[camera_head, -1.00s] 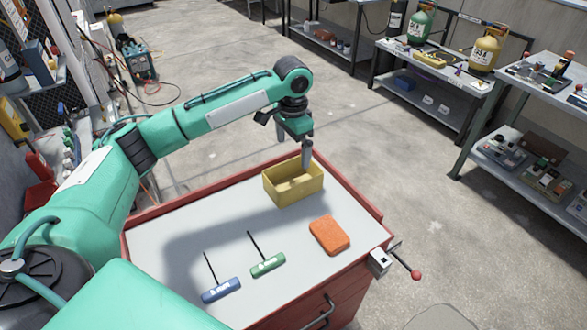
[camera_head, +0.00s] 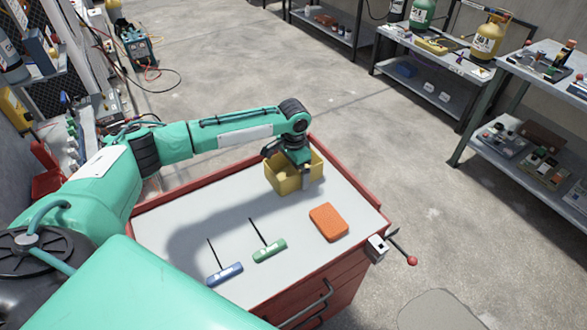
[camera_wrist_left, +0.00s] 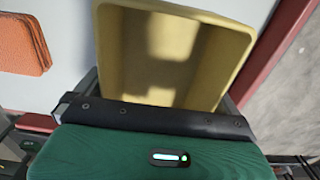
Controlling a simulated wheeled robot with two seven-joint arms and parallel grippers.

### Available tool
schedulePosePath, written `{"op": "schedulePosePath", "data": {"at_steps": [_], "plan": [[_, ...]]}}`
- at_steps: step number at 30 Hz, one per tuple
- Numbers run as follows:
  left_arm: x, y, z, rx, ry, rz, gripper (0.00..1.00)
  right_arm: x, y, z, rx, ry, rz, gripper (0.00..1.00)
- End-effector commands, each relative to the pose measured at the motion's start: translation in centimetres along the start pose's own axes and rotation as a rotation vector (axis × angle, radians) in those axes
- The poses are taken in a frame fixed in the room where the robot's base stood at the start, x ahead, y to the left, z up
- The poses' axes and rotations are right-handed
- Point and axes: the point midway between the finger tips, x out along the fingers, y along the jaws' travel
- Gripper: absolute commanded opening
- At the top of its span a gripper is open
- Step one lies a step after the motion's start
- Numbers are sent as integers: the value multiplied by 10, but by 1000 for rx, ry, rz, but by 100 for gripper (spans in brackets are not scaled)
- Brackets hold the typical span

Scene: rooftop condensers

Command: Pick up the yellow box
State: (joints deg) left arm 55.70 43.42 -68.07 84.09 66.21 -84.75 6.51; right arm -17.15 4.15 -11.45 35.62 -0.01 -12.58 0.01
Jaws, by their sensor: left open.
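The yellow box (camera_head: 284,183) is an open-topped bin standing upright near the far right end of the cart top. My left gripper (camera_head: 293,172) is open and lowered at the box, with one finger in front of the near wall. The other finger is mostly hidden. In the left wrist view the yellow box (camera_wrist_left: 170,50) lies just beyond the dark gripper body, with its hollow inside showing. The fingertips are hidden there, so contact cannot be told. My right gripper does not show.
The red cart's pale top (camera_head: 190,215) also holds an orange sponge-like block (camera_head: 329,222), a green-handled tool (camera_head: 269,250) and a blue-handled tool (camera_head: 225,274). A red raised edge (camera_head: 352,185) runs beside the box. Shelves (camera_head: 440,75) with gas cylinders stand at the back right.

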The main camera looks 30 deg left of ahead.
Motion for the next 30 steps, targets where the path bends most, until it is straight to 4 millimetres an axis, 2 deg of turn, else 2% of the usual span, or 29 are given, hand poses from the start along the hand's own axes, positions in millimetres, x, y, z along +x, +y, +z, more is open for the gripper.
{"op": "schedulePosePath", "data": {"at_steps": [7, 12, 23, 26, 30], "plan": [[2, 0, 0, 0, 1, 0, 100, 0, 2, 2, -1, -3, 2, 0], [2, 0, 0, 0, 1, 0, 67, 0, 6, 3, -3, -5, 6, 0], [-2, 0, -1, 0, 2, -1, 66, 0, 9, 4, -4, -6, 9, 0], [-10, 0, -1, 0, 4, -1, 66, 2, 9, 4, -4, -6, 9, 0], [-30, 0, -1, 1, 5, -2, 66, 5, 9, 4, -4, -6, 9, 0]]}}
